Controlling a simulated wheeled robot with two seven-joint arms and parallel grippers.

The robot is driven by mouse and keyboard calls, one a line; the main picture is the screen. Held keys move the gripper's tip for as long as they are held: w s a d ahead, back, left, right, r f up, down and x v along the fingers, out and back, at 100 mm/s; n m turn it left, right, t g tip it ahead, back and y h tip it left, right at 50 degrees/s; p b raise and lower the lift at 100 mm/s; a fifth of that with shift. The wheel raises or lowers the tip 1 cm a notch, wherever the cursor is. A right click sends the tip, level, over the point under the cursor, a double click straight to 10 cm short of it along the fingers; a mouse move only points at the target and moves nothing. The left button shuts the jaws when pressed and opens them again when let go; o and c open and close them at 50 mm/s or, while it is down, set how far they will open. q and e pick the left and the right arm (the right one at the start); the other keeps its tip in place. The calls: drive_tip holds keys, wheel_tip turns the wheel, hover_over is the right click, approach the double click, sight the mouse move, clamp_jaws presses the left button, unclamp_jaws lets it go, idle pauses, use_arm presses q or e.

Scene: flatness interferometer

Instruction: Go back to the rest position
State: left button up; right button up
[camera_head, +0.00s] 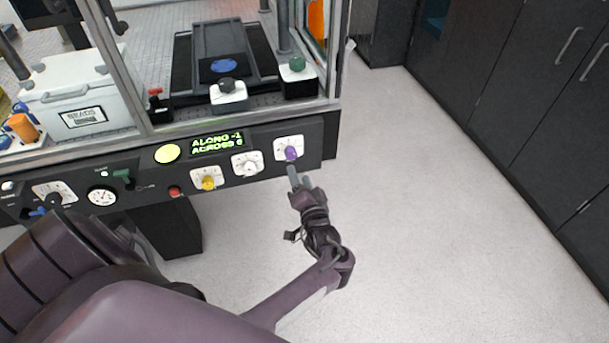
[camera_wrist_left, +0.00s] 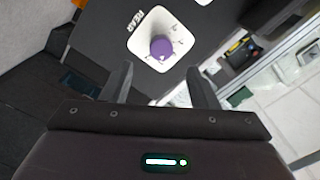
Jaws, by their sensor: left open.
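My left gripper (camera_head: 297,178) is in front of the machine's front panel, just below the purple knob (camera_head: 291,153) on its white plate. In the left wrist view the two fingers of my left gripper (camera_wrist_left: 160,88) stand apart with nothing between them. The purple knob (camera_wrist_left: 161,47) shows beyond the fingertips there, on a white plate marked REAR. The fingers look clear of the knob. My right gripper is not in view.
The front panel also carries a white knob (camera_head: 245,163), a yellow knob (camera_head: 208,183) and a display (camera_head: 217,143) reading ALONG -1, ACROSS 6. Dark cabinets (camera_head: 530,90) stand at the right. The pale floor (camera_head: 420,200) between is clear.

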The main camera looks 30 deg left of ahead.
use_arm(q)
drive_tip(key=s+d+f+m+g+h, duration=0.1)
drive_tip(key=s+d+f+h, duration=0.2)
drive_tip(key=f, duration=0.6)
drive_tip(key=s+d+f+m+g+h, duration=0.1)
drive_tip(key=s+f+h, duration=0.2)
drive_tip(key=s+f, duration=0.35)
drive_tip(key=s+d+f+m+h, duration=0.1)
drive_tip(key=s+d+f+h, duration=0.15)
drive_tip(key=f, duration=0.85)
drive_tip(key=s+d+f+g+h, duration=0.1)
drive_tip(key=s+f+g, duration=0.2)
drive_tip(key=s, duration=0.7)
drive_tip(key=s+d+f+n+g+h, duration=0.1)
drive_tip(key=s+d+f+g+h, duration=0.1)
drive_tip(key=s+f, duration=0.5)
drive_tip(key=s+d+f+g+h, duration=0.1)
drive_tip(key=s+f, duration=0.4)
drive_tip(key=s, duration=0.9)
drive_tip(key=g+h, duration=0.1)
drive_tip(key=g, duration=0.1)
drive_tip(key=shift+d+g, duration=0.2)
drive_tip(key=shift+g, duration=0.1)
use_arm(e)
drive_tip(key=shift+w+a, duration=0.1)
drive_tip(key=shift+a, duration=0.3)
